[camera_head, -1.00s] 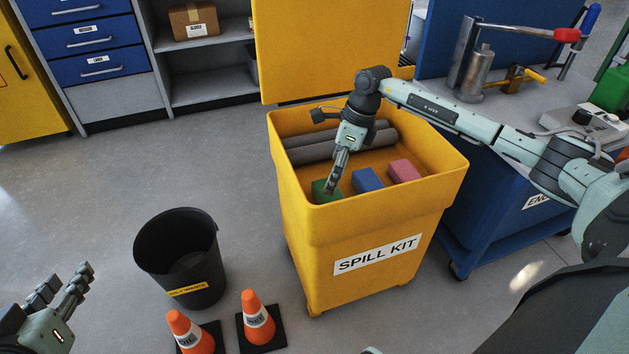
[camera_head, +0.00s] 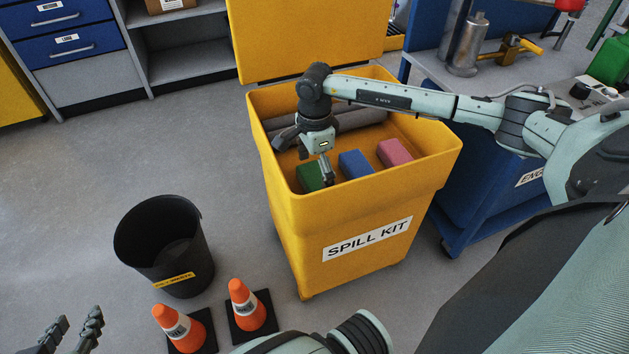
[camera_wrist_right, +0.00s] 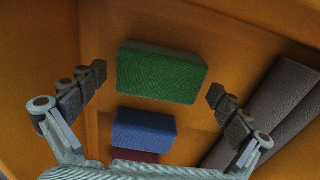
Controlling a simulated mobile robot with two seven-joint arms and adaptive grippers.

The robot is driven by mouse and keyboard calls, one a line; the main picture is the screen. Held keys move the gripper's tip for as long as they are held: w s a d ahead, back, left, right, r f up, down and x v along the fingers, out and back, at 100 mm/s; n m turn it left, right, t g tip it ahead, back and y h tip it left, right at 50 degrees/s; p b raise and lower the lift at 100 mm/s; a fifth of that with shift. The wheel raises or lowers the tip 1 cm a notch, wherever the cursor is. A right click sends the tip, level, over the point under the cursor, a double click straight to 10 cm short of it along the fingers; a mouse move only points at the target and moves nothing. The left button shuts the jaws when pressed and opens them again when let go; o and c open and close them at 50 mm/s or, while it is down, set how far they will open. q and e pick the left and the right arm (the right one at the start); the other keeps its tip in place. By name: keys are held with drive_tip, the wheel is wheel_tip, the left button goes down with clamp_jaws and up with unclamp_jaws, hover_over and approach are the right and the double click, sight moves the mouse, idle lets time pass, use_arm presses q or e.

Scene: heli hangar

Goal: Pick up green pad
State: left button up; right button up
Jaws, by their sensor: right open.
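The green pad (camera_head: 309,177) lies in the yellow spill kit bin (camera_head: 335,229), near its front left corner. It also shows in the right wrist view (camera_wrist_right: 161,74), beyond and between the open fingers. My right gripper (camera_head: 326,172) points down into the bin, with fingers over and beside the green pad in the head view. In the right wrist view the right gripper (camera_wrist_right: 158,84) is open and empty, its fingers on either side of the pad and apart from it. My left gripper (camera_head: 75,330) is at the bottom left edge, partly cut off, with its fingers apart.
A blue pad (camera_head: 356,165) and a pink pad (camera_head: 394,153) lie to the right of the green one. Grey rolls (camera_head: 355,121) lie behind. A black bucket (camera_head: 162,246) and two orange cones (camera_head: 243,305) stand left of the bin. The bin walls surround the gripper.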

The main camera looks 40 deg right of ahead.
sight(314, 176)
drive_tip(key=shift+f, duration=0.7)
use_arm(q)
drive_tip(key=shift+w+d+r, duration=0.15)
drive_tip(key=shift+d+r, duration=0.05)
use_arm(e)
drive_tip(key=shift+c, duration=0.5)
drive_tip(key=c, duration=0.8)
drive_tip(key=shift+o, duration=0.2)
drive_tip(key=shift+r, duration=0.1)
drive_tip(key=shift+r, duration=0.3)
use_arm(q)
drive_tip(key=shift+s+a+f+g+y+p, duration=0.35)
drive_tip(key=shift+s+a+f+g+y, duration=0.25)
drive_tip(key=shift+s+a+f, duration=0.55)
use_arm(e)
wheel_tip(314, 176, up, 9)
drive_tip(key=shift+r, duration=0.2)
use_arm(q)
drive_tip(key=shift+w, duration=0.1)
